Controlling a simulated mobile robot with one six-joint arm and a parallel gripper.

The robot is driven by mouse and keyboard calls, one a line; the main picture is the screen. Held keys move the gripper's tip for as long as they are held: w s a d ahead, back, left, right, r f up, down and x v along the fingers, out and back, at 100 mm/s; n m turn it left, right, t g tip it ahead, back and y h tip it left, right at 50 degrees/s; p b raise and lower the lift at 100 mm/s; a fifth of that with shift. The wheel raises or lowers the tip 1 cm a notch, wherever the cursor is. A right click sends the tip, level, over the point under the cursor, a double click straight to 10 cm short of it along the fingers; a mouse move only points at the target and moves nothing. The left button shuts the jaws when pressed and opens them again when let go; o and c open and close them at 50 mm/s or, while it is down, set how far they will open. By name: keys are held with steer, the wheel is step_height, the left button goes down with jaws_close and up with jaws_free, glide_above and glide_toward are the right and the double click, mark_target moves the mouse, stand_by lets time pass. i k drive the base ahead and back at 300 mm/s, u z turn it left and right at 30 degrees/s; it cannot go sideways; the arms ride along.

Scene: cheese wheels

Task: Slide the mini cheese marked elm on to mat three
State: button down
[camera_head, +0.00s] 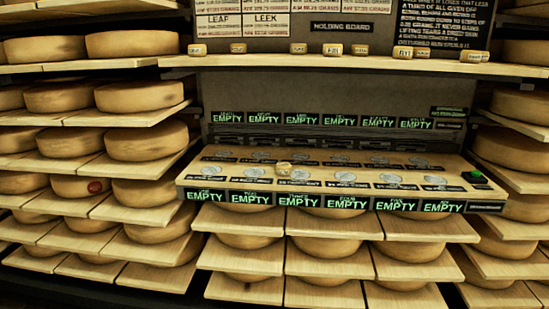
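A small pale mini cheese (284,168) lies on the wooden board (325,190), just left of and behind a silver disc (300,175), third from the left in the front row. That disc sits above the third front display (298,199), which reads EMPTY, so it looks like mat three. Whether the cheese touches the disc is unclear. The mark on this cheese is too small to read. Several more mini cheeses (332,49) stand along the upper shelf with dark marks; I cannot tell which is elm. My gripper is not in view.
All front displays read EMPTY, as do those on the back panel (340,121). A green button (475,175) is at the board's right end. Large cheese wheels (140,94) on wooden shelves flank and underlie the board. Posters hang above the upper shelf (350,64).

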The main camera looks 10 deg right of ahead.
mark_target(283, 169)
steer(key=i, duration=0.75)
steer(key=z, duration=0.75)
steer(key=k, duration=0.15)
steer(key=u, duration=2.6)
steer(key=i, duration=0.55)
steer(key=u, duration=0.15)
